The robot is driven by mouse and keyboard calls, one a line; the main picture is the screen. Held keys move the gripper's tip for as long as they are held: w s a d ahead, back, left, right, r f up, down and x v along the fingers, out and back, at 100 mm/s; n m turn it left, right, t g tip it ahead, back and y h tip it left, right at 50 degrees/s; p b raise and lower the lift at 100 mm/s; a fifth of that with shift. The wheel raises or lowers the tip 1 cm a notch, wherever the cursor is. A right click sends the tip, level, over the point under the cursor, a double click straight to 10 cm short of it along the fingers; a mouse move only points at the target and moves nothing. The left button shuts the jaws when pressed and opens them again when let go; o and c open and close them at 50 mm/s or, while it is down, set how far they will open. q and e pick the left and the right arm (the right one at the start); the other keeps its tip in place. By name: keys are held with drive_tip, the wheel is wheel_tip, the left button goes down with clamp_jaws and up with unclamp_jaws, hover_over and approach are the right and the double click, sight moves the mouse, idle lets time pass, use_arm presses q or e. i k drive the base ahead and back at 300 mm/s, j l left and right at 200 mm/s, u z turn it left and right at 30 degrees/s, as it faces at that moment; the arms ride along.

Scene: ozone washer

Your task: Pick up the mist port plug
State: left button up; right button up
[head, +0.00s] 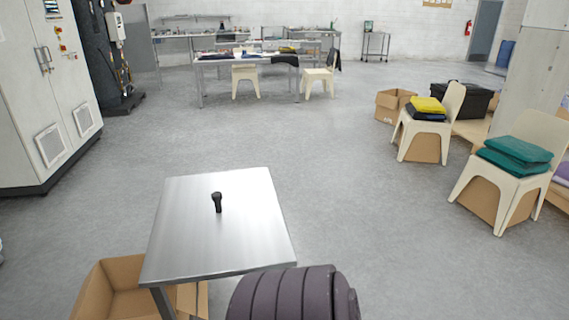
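A small black plug (217,201), which looks like the mist port plug, stands upright on a bare metal table (185,235) in the head view. It has a wider head on a narrower stem. Nothing touches it apart from the tabletop. Neither of my grippers is in view.
An open cardboard box (95,296) is on the floor by the table's front left. A dark ribbed shape (290,296) rises at the bottom edge; I cannot tell what it belongs to. Chairs with folded cloths (517,152) stand right. A white cabinet (42,90) stands left. Floor behind the table is clear.

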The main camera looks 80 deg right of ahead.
sight(216, 197)
drive_tip(key=z, duration=2.15)
drive_tip(key=i+j+z, duration=0.15)
drive_tip(key=i+j, duration=0.15)
drive_tip(key=i, duration=0.15)
drive_tip(key=i+j+z, duration=0.15)
drive_tip(key=i+j, duration=0.2)
drive_tip(key=i, duration=0.1)
